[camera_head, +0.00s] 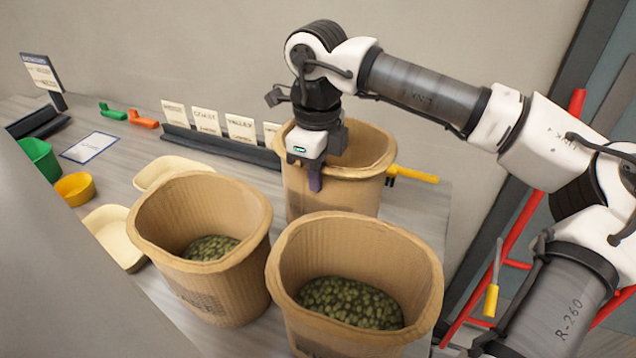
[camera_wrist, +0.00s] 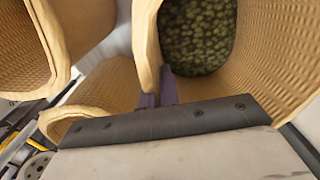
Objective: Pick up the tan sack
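Three tall tan woven sacks with open tops stand on the counter: a back sack (camera_head: 345,195), a front left sack (camera_head: 205,275) and a front right sack (camera_head: 350,255). The front two hold green beans; the back one's inside is mostly hidden. My gripper (camera_head: 315,180) points down at the near rim of the back sack, with a purple finger in front of its outer wall. In the wrist view, the purple fingers (camera_wrist: 157,93) are close together at the rim of a sack holding green beans (camera_wrist: 198,35). I cannot tell whether they press on the wall.
Pale shallow trays (camera_head: 115,240), a yellow bowl (camera_head: 75,189) and a green cup (camera_head: 40,158) lie to the left. A dark rack with labelled cards (camera_head: 205,120) runs along the wall. A yellow-handled tool (camera_head: 415,174) lies right of the back sack. A red frame (camera_head: 510,240) stands at right.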

